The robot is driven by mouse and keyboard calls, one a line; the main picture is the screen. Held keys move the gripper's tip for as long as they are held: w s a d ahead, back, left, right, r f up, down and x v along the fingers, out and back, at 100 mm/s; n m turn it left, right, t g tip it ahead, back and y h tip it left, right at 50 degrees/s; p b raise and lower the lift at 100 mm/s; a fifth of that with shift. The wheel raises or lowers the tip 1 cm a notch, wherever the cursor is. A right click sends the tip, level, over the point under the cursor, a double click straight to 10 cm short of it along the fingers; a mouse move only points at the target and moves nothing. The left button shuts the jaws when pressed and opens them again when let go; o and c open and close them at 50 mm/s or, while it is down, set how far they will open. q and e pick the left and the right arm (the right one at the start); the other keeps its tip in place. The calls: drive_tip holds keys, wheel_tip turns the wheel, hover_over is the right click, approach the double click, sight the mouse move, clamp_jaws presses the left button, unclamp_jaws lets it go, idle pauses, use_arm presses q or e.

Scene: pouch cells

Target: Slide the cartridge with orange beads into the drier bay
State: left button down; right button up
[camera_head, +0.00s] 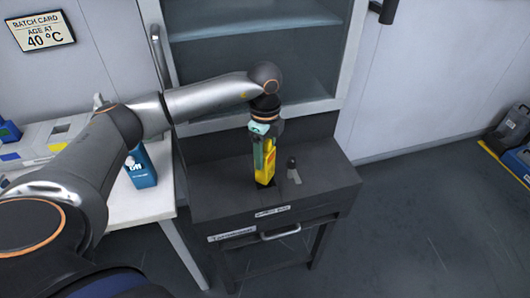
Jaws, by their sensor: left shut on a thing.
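My left gripper (263,147) points down over the dark cabinet (222,200) and is shut on a yellow cartridge (267,167). The cartridge stands upright below the fingers, its lower end at a dark spot on the cabinet top. I cannot tell whether that end is inside an opening or just above it. The beads are too small to make out. No drier bay can be told for sure. My right gripper is not in view.
A small grey fitting with a dark knob (293,172) stands just right of the cartridge. A glass-fronted cabinet (345,75) rises behind. A white table (150,205) at left holds a blue bottle-like container (142,168).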

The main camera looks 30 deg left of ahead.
use_arm(q)
drive_tip(key=shift+f, duration=0.1)
drive_tip(key=shift+f+b, duration=0.4)
drive_tip(key=shift+f, duration=0.2)
drive_tip(key=shift+c, duration=0.6)
unclamp_jaws()
